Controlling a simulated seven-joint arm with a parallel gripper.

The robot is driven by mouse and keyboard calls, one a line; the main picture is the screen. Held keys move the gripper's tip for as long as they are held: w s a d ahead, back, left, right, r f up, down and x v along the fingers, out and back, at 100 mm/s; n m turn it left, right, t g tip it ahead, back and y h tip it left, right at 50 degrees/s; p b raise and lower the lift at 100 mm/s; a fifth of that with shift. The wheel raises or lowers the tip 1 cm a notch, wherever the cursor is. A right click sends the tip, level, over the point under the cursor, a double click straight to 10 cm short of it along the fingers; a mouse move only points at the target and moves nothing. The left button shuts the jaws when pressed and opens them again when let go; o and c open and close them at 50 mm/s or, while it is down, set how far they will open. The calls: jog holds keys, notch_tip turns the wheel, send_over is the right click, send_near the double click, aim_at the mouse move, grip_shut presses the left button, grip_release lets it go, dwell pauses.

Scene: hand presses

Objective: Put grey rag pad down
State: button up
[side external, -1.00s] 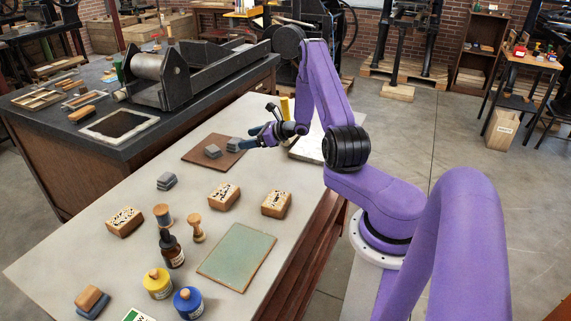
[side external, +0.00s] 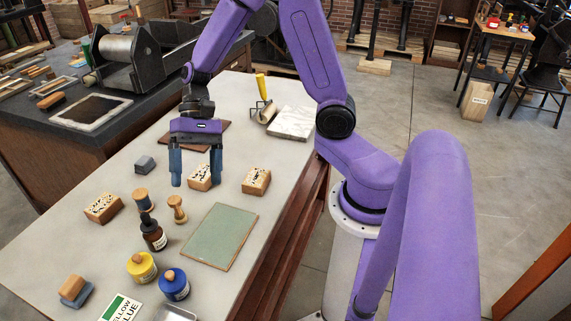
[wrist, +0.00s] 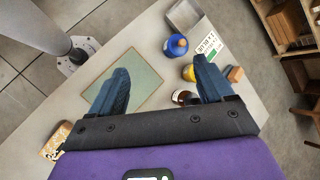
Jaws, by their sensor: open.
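A small grey pad (side external: 144,165) lies on the table left of my gripper in the side view; I cannot tell for sure that it is the rag pad. A brown board (side external: 196,148) lies behind my gripper, mostly hidden, and any pads on it cannot be seen now. My gripper (side external: 196,184) points down over the table near a wooden stamp block (side external: 201,178), its two blue fingers wide apart with nothing between them. In the wrist view, my gripper (wrist: 160,72) is also open and empty, and no grey pad shows.
A green mat (side external: 220,236), another stamp block (side external: 256,181), a dropper bottle (side external: 153,234), a yellow jar (side external: 142,267) and a blue jar (side external: 174,284) stand nearer the front. A yellow-handled roller (side external: 262,105) and a pale slab (side external: 292,123) are at the back right.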

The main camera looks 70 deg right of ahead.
jog(key=s+d+r+n+t+h, duration=0.1)
jog(key=s+d+n+h, duration=0.1)
jog(key=s+n, duration=0.6)
jog(key=s+d+r+n+t+h, duration=0.2)
jog(key=s+n+h, duration=0.3)
jog(key=s+n, duration=0.4)
jog(key=shift+s+r+n, duration=0.25)
jog(key=shift+s+n, duration=0.05)
jog(key=shift+n, duration=0.3)
jog(key=shift+d, duration=0.1)
dwell(5.6)
